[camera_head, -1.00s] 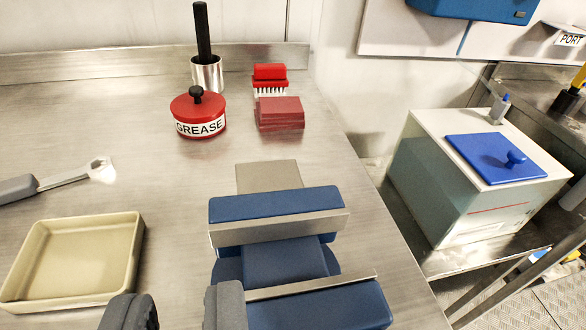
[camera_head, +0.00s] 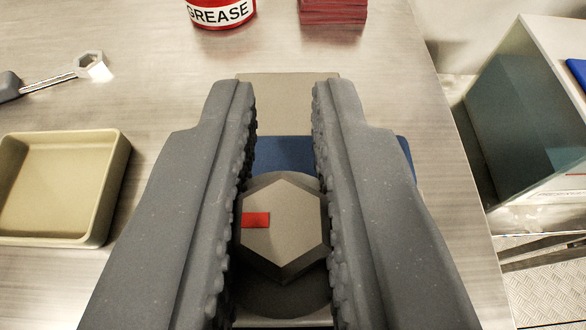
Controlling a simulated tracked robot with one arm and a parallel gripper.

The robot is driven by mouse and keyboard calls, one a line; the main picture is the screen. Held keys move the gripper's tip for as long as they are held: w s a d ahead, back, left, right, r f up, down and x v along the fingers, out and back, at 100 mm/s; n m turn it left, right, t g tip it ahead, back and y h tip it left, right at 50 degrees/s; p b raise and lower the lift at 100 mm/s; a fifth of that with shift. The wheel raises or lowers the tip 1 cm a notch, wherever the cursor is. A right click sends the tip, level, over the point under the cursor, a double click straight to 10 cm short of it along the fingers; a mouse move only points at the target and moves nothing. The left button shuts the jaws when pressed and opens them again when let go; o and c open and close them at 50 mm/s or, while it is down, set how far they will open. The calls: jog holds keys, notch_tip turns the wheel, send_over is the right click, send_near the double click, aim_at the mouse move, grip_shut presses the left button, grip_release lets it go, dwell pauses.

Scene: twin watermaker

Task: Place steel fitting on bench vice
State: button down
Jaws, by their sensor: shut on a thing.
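My gripper (camera_head: 284,215) is in the lower middle of the view, its two dark ribbed fingers closed on the steel fitting (camera_head: 290,235). The fitting is a grey hexagonal piece with a small red mark on its face and a darker round part below it. The blue bench vice (camera_head: 405,155) lies beneath the fingers and the fitting. Its grey back end (camera_head: 285,92) shows between the fingertips. Most of the vice, including its jaws, is hidden, so I cannot tell whether the fitting touches it.
A beige tray (camera_head: 112,190) sits on the steel bench at the left, with a wrench (camera_head: 50,85) behind it. The red grease pot (camera_head: 222,12) and red pads (camera_head: 333,14) stand at the back. The bench edge runs down the right, with a box (camera_head: 530,110) beyond.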

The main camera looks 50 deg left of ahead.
jog(key=shift+f, duration=0.45)
jog(key=c, duration=1.4)
grip_release()
jog(key=shift+r, duration=0.1)
jog(key=v, duration=1)
jog(key=shift+s+d+r, duration=0.15)
jog(key=shift+v, duration=0.85)
